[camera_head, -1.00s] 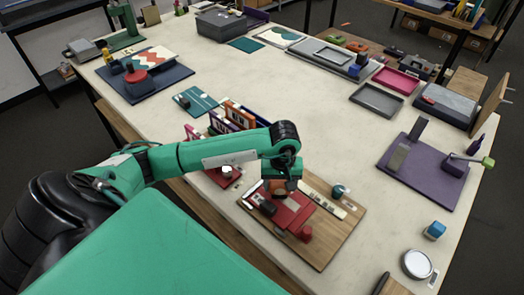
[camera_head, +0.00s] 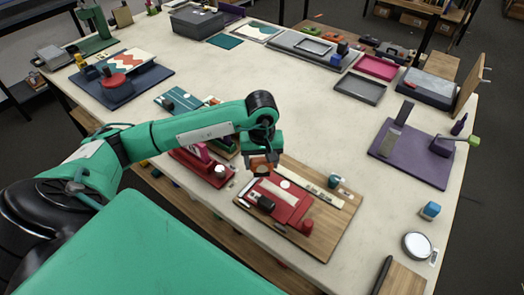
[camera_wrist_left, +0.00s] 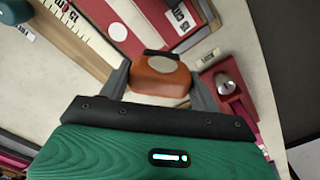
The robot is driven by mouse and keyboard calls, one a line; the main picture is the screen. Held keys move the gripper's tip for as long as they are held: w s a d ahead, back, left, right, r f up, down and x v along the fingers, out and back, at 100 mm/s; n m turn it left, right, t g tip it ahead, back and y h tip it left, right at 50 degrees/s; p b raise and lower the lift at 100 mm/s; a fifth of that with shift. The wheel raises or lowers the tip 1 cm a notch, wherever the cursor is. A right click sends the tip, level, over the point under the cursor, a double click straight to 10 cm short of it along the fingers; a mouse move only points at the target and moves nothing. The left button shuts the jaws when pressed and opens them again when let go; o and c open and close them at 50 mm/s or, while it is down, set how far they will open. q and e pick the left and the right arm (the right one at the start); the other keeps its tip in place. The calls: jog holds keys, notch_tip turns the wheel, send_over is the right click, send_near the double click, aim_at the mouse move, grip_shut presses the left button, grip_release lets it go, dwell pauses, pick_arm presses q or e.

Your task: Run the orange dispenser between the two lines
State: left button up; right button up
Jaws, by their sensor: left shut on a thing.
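The orange dispenser (camera_wrist_left: 160,75) is a rounded orange block with a pale round disc and dark edge. My left gripper (camera_wrist_left: 160,78) is shut on it, one finger on each side. In the head view my left gripper (camera_head: 262,162) holds the orange dispenser (camera_head: 261,169) near the left edge of a wooden board (camera_head: 325,232). A red panel (camera_head: 282,198) with a pale round spot lies on that board. I cannot make out the two lines for certain, nor whether the dispenser touches the surface. My right gripper is not in view.
A black object (camera_head: 265,203) and a red knob (camera_head: 307,226) are on or by the panel. A pale ruled strip (camera_head: 333,196) and teal piece (camera_head: 334,181) lie on the board. A red stand (camera_head: 203,168) is left of the gripper.

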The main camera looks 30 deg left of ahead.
pick_arm(q)
jog(key=shift+a+r+p, duration=0.25)
jog(key=shift+r+p, duration=0.05)
jog(key=shift+r, duration=0.95)
jog(key=shift+d+r, duration=0.1)
jog(key=shift+r, duration=0.55)
